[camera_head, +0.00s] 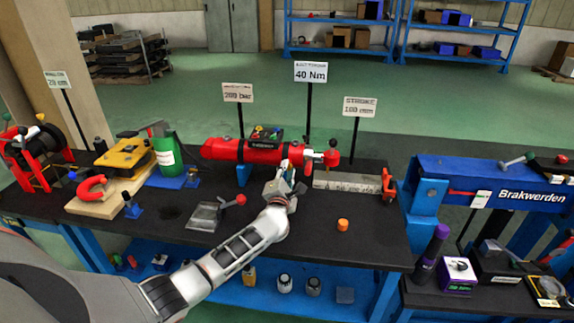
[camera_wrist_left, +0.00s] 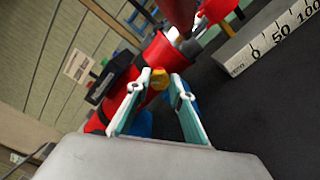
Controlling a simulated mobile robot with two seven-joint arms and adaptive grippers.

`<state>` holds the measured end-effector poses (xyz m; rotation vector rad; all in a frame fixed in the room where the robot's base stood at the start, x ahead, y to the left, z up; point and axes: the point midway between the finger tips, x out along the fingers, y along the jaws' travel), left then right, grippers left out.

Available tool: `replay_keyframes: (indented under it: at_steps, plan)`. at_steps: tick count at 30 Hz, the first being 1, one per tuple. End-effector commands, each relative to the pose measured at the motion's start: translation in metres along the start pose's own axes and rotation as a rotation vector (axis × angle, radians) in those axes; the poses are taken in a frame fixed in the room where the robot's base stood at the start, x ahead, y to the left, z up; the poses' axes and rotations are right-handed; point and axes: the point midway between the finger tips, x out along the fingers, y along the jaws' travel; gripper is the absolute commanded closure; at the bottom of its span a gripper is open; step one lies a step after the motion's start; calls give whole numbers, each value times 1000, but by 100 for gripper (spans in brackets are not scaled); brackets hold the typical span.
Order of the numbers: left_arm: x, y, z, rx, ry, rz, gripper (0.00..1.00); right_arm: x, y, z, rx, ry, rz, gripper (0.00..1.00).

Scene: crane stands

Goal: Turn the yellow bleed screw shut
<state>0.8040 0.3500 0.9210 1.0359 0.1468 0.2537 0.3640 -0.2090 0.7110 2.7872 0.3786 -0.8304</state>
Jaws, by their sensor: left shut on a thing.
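The yellow bleed screw (camera_wrist_left: 159,79) sits on the side of the red cylinder in the left wrist view, between my left fingertips. The red cylinder (camera_head: 222,149) lies along the back of the dark bench in the head view; it also shows in the left wrist view (camera_wrist_left: 160,56). My left gripper (camera_head: 288,176) is at the near side of the cylinder's right end. In the left wrist view its two pale teal fingers (camera_wrist_left: 164,82) close on the screw. In the head view the screw is hidden by the gripper. My right gripper is not in view.
A scale block (camera_head: 347,182) and a red clamp (camera_head: 388,185) stand right of the cylinder. An orange cap (camera_head: 342,225) lies on the bench. A metal plate (camera_head: 204,216) and a green bottle (camera_head: 166,152) stand to the left. Signs on posts rise behind. The bench's front right is mostly clear.

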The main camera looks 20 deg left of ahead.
Motion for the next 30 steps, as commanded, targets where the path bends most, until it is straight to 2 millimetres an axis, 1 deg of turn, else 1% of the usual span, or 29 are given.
replay_keyframes:
  at_steps: [3,6,18,24,30]
  plan:
    - [-1,0,0,112,1,-2,100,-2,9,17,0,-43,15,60]
    - [-1,-2,1,205,0,-2,100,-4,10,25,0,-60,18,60]
    - [-1,-3,0,547,0,-2,100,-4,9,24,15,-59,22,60]
    - [0,-3,-1,663,-1,-1,100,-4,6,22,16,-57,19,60]
    - [0,-4,-1,731,-1,-1,100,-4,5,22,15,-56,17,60]
